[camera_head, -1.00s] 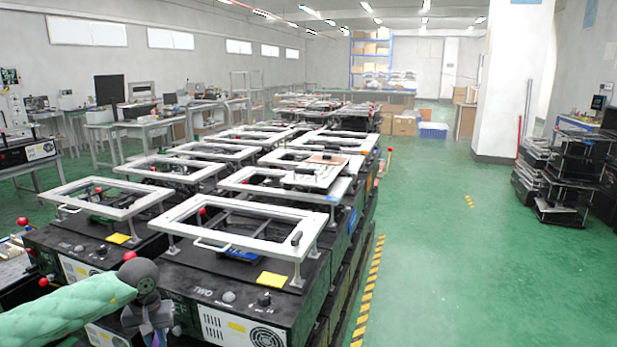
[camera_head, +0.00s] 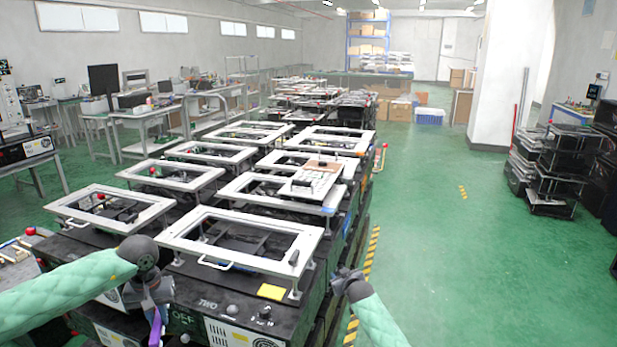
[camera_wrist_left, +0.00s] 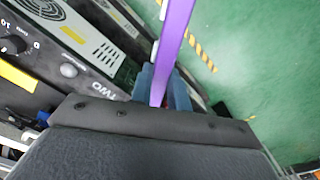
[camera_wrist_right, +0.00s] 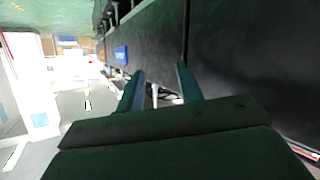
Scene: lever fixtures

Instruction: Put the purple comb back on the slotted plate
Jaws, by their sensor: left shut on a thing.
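The purple comb shows in the left wrist view (camera_wrist_left: 176,42) as a long purple strip running up from between the fingers. My left gripper (camera_wrist_left: 160,88) is shut on it. In the head view, the comb (camera_head: 155,328) is a small purple sliver at the lower left, below my left wrist and in front of the black machines. My right gripper (camera_wrist_right: 160,90) is open and empty in its wrist view. In the head view it (camera_head: 338,279) is right of the nearest machine. A pale plate with dark marks (camera_head: 311,182) lies on a frame farther back; I cannot tell whether it is the slotted plate.
Rows of black machines carry white rectangular frames; the nearest frame (camera_head: 245,262) has a handle and a black knob. A yellow note (camera_head: 271,292) lies on its machine. Green floor (camera_head: 430,240) is free to the right. A cluttered black rack (camera_head: 545,170) stands at the right.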

